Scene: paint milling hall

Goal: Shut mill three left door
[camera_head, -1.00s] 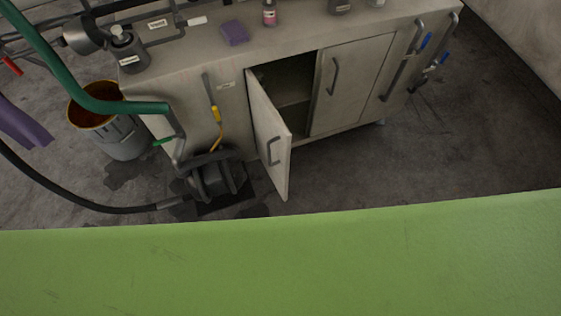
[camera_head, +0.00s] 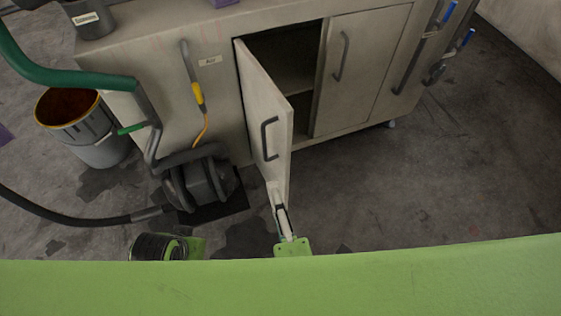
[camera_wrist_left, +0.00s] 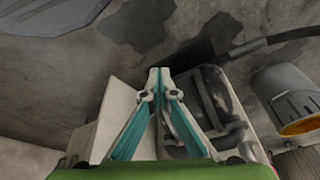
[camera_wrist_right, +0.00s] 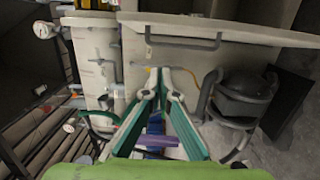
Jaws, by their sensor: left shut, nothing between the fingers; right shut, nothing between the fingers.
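The left door (camera_head: 266,115) of the pale cabinet (camera_head: 215,95) stands wide open in the head view, hinged at its left edge, with its dark bar handle (camera_head: 269,139) on the face turned left. My right gripper (camera_head: 277,188) is shut and empty at the door's lower free corner; I cannot tell whether it touches. In the right wrist view its closed fingertips (camera_wrist_right: 160,72) point towards a pale panel with a bar handle (camera_wrist_right: 185,42), apparently this door. My left gripper (camera_wrist_left: 158,72) is shut and empty, low over the floor near the motor (camera_wrist_left: 222,105).
The right door (camera_head: 362,75) is closed. A dark motor unit (camera_head: 198,182) with a black hose stands left of the open door. A grey bucket with a yellow rim (camera_head: 100,148) is further left. Clear concrete floor (camera_head: 430,175) lies to the right.

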